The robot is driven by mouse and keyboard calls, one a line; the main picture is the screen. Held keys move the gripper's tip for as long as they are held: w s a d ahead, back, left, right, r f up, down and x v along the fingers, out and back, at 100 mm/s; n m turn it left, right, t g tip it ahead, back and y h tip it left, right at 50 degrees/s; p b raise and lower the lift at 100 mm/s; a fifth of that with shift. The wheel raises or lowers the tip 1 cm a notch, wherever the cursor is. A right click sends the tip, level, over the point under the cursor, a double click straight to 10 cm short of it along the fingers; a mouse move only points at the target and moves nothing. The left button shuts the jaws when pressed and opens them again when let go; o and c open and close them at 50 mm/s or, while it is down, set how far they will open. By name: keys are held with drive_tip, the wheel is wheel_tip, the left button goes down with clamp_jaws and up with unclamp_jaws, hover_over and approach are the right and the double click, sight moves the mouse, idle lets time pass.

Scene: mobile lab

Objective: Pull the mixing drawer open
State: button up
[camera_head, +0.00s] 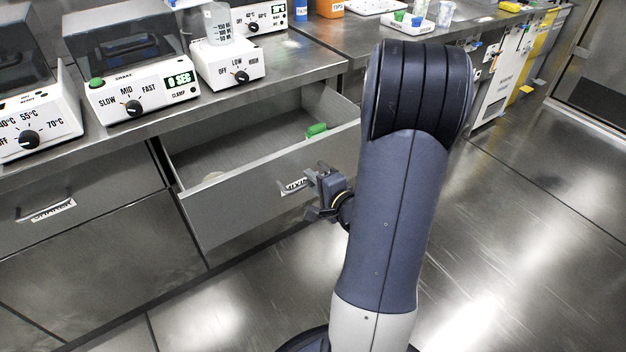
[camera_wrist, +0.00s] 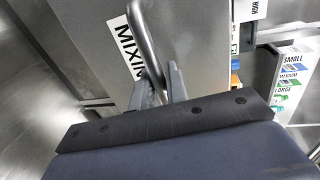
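The mixing drawer (camera_head: 250,203) is a grey metal drawer under the counter. It stands well out from the cabinet, and its inside shows. Its front bears a white label reading MIXING (camera_wrist: 126,47), partly hidden in both views. My gripper (camera_head: 320,190) is at the drawer front, beside the label. In the wrist view, its two fingers (camera_wrist: 158,84) lie on either side of the bar handle (camera_wrist: 146,40), close against it. The fingers look shut on the handle, though the contact is partly hidden.
A shut drawer (camera_head: 95,208) with its own handle is to the left. Lab devices, including a shaker (camera_head: 135,90) and a stirrer with a beaker (camera_head: 228,65), stand on the counter (camera_head: 300,70) above. The floor (camera_head: 525,235) at the right is clear.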

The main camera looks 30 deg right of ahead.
drive_tip(key=o, duration=0.3)
drive_tip(key=p+v, duration=0.2)
drive_tip(key=v, duration=0.8)
drive_tip(key=shift+s+p, duration=0.4)
drive_tip(key=shift+w, duration=0.1)
idle(0.4)
drive_tip(key=shift+b+x, duration=1.4)
drive_tip(key=shift+x, duration=3.95)
drive_tip(key=shift+r, duration=0.15)
